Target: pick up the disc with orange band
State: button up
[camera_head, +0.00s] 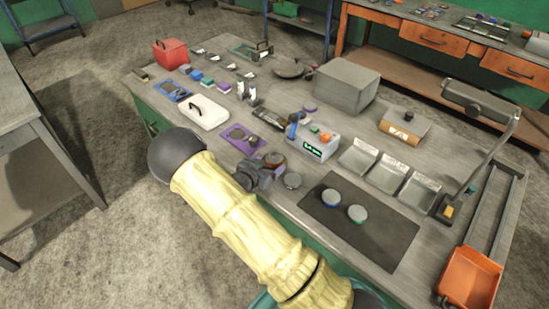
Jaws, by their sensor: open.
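My gripper (262,170) shows as a dark shape just beyond my yellow-sleeved arm, low over the near edge of the bench; it is open. A round disc with a reddish-brown, orange-looking edge (275,158) is right beside the fingers and partly hidden by them. I cannot tell whether they touch it. A plain grey disc (292,181) lies just to the right of the gripper. A disc with a blue band (331,198) and a disc with a green band (357,213) lie on the dark mat (385,237).
A purple tray (236,133) and a grey device with a green display (313,147) stand behind the gripper. Three metal trays (387,172), a lamp (480,103) and an orange bin (470,279) are to the right. The front of the mat is clear.

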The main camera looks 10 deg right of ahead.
aim_at(270, 162)
jog(key=shift+x, duration=1.2)
jog(key=shift+a, duration=0.15)
jog(key=shift+d, duration=0.2)
jog(key=shift+s, duration=0.1)
jog(key=shift+c, duration=0.9)
jog(key=shift+a, duration=0.1)
jog(key=c, duration=1.3)
jog(key=shift+o, duration=0.2)
notch_tip(270, 162, up, 10)
jog(key=shift+b, duration=0.4)
